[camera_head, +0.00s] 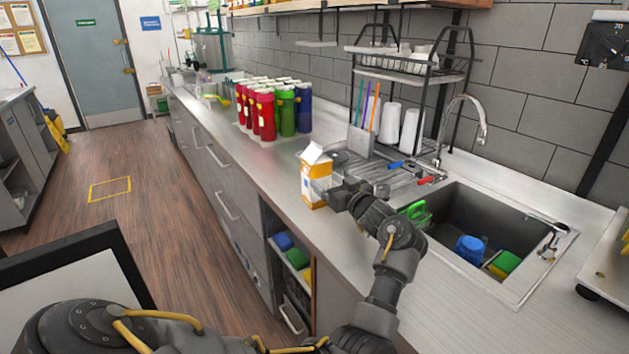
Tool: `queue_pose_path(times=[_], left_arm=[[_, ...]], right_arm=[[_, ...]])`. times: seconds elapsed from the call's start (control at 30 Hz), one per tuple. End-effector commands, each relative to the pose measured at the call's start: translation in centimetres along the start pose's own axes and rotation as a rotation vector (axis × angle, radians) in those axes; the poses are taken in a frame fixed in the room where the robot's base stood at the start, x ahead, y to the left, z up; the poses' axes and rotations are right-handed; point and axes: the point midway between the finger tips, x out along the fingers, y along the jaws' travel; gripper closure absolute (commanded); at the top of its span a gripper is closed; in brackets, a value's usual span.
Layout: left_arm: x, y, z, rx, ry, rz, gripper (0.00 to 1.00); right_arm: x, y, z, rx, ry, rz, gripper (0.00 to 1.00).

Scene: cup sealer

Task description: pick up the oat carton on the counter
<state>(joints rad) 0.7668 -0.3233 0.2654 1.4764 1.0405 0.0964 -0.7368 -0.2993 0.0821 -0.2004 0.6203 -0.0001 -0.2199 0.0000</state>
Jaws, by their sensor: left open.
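The oat carton (313,172) is orange and white with a white gabled top. It stands upright near the front edge of the counter (262,180), left of the sink. My left gripper (328,188) is at the carton's right side, at about the height of its lower half. The gripper is open; its fingers are small and dark here, and I cannot tell whether they straddle the carton or touch it. My right gripper is not in view.
A sink (480,240) with a blue cup (470,248) inside lies right of my forearm. A drying rack (412,75) and faucet (478,125) stand behind. Several red, green and blue bottles (286,110) stand farther back. The counter front between bottles and carton is clear.

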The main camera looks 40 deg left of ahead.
Motion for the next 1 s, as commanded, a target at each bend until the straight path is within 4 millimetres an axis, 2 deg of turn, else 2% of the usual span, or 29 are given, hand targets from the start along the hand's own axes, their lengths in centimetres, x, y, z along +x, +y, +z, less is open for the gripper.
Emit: queue_pose_path(times=[0.13,0.43,0.73,0.87,1.0], left_arm=[[0.7,-0.1,0.2,0.001,-0.001,-0.002,0.11],[5.0,-0.1,0.3,0.0,0.002,-0.002,0.11],[5.9,-0.1,0.1,0.0,0.002,-0.002,0.11],[7.1,-0.4,0.4,-0.001,0.002,-0.002,0.11],[9.3,-0.7,0.6,-0.002,0.003,-0.003,0.11]], right_arm=[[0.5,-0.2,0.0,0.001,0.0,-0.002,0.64],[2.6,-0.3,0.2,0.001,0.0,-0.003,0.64],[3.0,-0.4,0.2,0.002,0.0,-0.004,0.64],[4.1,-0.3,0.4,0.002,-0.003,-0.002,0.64],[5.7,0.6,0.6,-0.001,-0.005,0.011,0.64]])
